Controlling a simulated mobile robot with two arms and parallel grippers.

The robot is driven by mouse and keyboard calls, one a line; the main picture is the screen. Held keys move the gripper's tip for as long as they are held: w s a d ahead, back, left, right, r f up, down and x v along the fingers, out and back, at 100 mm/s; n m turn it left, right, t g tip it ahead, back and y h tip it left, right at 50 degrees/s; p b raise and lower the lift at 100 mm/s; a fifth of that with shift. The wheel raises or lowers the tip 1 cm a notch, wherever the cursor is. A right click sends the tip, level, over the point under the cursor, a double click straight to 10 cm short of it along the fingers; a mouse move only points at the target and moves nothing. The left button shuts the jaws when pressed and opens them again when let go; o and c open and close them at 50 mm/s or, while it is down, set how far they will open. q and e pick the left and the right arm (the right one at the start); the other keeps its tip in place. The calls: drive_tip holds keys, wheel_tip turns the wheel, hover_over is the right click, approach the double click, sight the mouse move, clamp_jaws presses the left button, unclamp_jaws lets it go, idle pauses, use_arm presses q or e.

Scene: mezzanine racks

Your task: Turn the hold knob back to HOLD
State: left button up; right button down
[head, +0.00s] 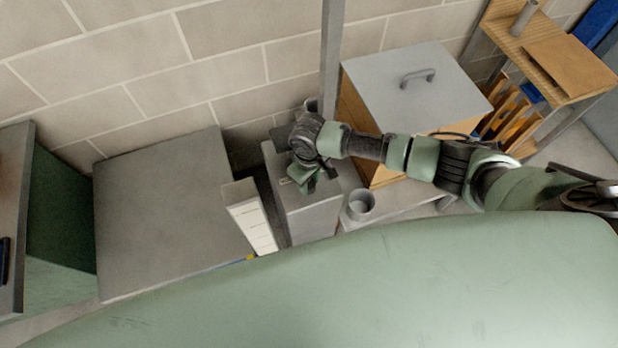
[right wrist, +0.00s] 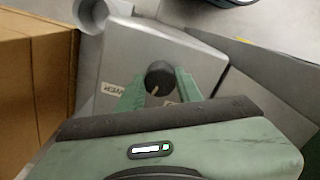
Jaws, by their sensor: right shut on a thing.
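The hold knob (right wrist: 159,74) is a dark round knob with a pale pointer line, on the face of a grey box (right wrist: 205,62). In the right wrist view, the two green fingers of my right gripper (right wrist: 161,84) are on either side of the knob, shut on it. A white label (right wrist: 112,88) with dark letters, upside down in this view, is beside the knob; another label is mostly hidden by a finger. In the head view, my right gripper (head: 308,180) is over the top of the grey box (head: 310,222) and hides the knob. My left gripper is not in view.
A grey cup (head: 361,204) stands right of the box, near a wooden crate with a grey handled lid (head: 415,95). A white stepped block (head: 250,218) and a wide grey cabinet (head: 165,205) are to the left. A grey post (head: 331,55) rises behind.

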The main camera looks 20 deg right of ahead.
drive_tip(key=n, duration=0.3)
drive_tip(key=shift+r+p, duration=0.15)
drive_tip(key=shift+p, duration=0.2)
drive_tip(key=n, duration=0.3)
drive_tip(key=shift+w+n+p, duration=0.1)
drive_tip(key=shift+n+p, duration=0.2)
drive_tip(key=shift+p, duration=0.05)
drive_tip(key=n, duration=0.5)
drive_tip(key=shift+n, duration=0.3)
drive_tip(key=c, duration=0.9)
unclamp_jaws()
drive_tip(key=shift+c, duration=0.2)
